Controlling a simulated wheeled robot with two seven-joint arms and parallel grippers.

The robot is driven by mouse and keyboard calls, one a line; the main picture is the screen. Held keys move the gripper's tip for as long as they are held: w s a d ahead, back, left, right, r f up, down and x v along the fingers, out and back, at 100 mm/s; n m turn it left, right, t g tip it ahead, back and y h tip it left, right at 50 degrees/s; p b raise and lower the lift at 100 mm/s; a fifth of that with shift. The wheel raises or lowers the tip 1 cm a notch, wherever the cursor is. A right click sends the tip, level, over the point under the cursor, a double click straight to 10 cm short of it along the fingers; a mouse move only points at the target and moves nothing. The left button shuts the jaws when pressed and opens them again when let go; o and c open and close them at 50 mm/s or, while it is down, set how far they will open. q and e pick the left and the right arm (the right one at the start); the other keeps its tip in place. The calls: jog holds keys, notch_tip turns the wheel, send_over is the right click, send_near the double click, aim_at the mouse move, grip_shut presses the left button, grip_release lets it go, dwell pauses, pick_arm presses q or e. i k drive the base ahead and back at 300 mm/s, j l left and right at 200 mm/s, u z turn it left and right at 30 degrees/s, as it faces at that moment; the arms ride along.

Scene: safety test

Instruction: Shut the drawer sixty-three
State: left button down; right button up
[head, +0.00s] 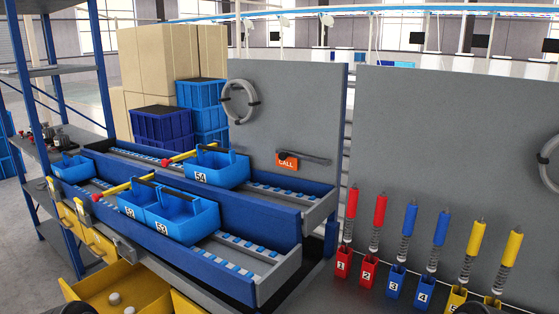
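A yellow drawer (82,290) stands pulled out at the lower left, below the workbench. Its inside shows, with a few small pale round pieces (114,298) lying in it. Another yellow piece (186,304), perhaps a second drawer, shows just right of it and is cut off by the bottom edge. No drawer number is legible, so I cannot tell which one is sixty-three. Neither gripper is clearly visible. Only dark shapes show at the bottom edge, lower left and lower right, and they may be parts of my arms.
Blue two-level rails (220,267) on the bench hold blue totes marked 52, 53 and 54 (216,170). Yellow bins (76,226) hang at the bench's left end beside a blue shelf rack (104,84). Numbered holders (367,272) with coloured tools stand at the right.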

aim_at(137, 286)
jog(key=u, duration=1.4)
